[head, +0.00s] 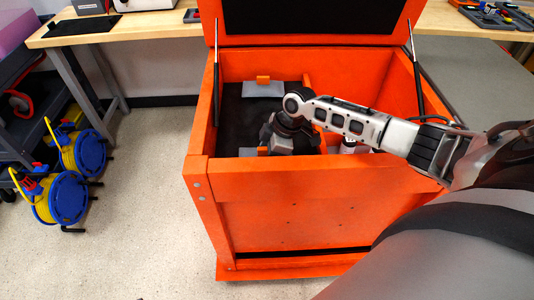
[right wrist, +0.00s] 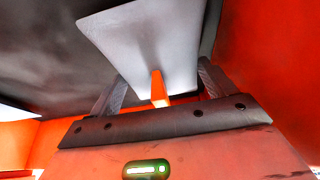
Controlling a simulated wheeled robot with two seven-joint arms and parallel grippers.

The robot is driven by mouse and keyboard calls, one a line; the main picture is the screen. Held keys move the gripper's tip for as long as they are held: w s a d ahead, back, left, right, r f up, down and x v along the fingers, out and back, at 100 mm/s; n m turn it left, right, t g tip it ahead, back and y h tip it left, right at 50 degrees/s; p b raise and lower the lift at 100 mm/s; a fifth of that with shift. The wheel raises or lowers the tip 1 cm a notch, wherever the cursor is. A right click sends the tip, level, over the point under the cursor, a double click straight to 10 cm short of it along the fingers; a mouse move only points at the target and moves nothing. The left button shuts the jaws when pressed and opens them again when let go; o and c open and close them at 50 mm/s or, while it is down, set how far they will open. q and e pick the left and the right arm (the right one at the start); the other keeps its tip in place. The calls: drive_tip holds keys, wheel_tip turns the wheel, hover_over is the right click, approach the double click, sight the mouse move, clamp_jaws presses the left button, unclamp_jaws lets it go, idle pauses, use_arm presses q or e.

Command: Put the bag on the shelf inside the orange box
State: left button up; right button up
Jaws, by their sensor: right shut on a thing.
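The orange box (head: 262,180) stands open in the middle of the head view, its lid raised at the back. My right gripper (head: 283,142) is down inside it, over the dark left compartment. In the right wrist view my right gripper (right wrist: 159,90) has its fingers on either side of an orange tab. The tab belongs to a pale grey flat piece (right wrist: 150,40), which I take for the bag; its full shape is hidden. A grey piece with an orange tab (head: 263,89) lies at the back of that compartment. My left gripper is out of view.
An orange divider (head: 308,93) splits the box. A white item (head: 348,147) shows in the right compartment. Lid struts (head: 216,90) stand at both sides. Blue and yellow cable reels (head: 83,153) stand by a dark shelf at left. A wooden bench (head: 140,27) runs behind.

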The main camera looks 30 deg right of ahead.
drive_tip(key=shift+r, duration=0.1)
drive_tip(key=o, duration=1.1)
drive_tip(key=shift+o, duration=0.2)
drive_tip(key=v, duration=1.2)
drive_tip(key=shift+s, duration=0.1)
